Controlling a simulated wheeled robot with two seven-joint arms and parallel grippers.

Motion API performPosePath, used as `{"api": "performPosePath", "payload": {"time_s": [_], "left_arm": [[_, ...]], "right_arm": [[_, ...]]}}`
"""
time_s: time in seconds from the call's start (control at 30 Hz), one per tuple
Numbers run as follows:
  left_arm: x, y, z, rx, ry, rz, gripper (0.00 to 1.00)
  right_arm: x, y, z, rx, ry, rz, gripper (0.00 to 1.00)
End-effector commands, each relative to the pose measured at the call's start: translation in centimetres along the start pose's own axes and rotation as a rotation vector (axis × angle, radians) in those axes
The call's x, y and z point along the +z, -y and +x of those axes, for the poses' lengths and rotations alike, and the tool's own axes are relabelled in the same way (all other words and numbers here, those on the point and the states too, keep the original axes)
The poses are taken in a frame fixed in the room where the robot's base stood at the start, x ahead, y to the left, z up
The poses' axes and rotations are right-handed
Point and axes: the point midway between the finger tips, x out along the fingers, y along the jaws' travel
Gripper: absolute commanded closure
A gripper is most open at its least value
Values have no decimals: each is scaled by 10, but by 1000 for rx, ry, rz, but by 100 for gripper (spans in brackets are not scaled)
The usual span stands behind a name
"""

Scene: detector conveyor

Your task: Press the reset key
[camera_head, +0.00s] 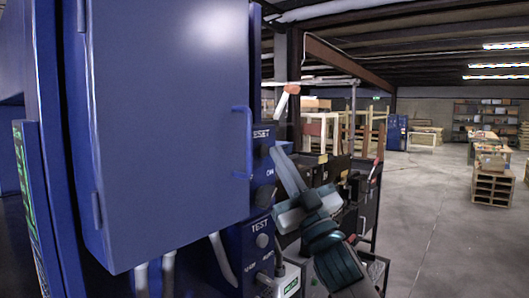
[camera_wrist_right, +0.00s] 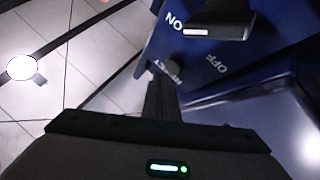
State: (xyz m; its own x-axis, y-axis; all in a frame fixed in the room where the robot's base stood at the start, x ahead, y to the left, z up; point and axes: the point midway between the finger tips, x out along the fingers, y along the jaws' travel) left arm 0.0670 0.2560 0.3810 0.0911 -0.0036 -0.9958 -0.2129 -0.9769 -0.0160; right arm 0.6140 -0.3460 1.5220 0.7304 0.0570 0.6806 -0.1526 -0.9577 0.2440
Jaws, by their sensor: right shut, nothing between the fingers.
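The blue control panel (camera_head: 257,215) stands at the right edge of the blue cabinet in the head view. It bears a RESET label (camera_head: 261,133), which also shows in the right wrist view (camera_wrist_right: 165,71). My right gripper (camera_head: 275,152) is shut and empty, its fingers pointing up and left at the panel just below this label. In the wrist view its fingertips (camera_wrist_right: 160,82) are close to the label. The reset key is not clearly distinguishable, and I cannot tell whether the fingertips touch it. My left gripper is not in view.
The blue cabinet door (camera_head: 165,120) fills the left of the head view. Below RESET are a dark ON/OFF knob (camera_head: 264,196), large in the wrist view (camera_wrist_right: 215,25), and a TEST button (camera_head: 262,240). Open floor (camera_head: 450,230) lies to the right.

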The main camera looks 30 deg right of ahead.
Motion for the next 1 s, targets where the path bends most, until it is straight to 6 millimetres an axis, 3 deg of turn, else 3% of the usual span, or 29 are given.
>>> {"api": "performPosePath", "payload": {"time_s": [1.0], "left_arm": [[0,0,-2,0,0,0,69]], "right_arm": [[4,4,6,0,0,0,100]]}}
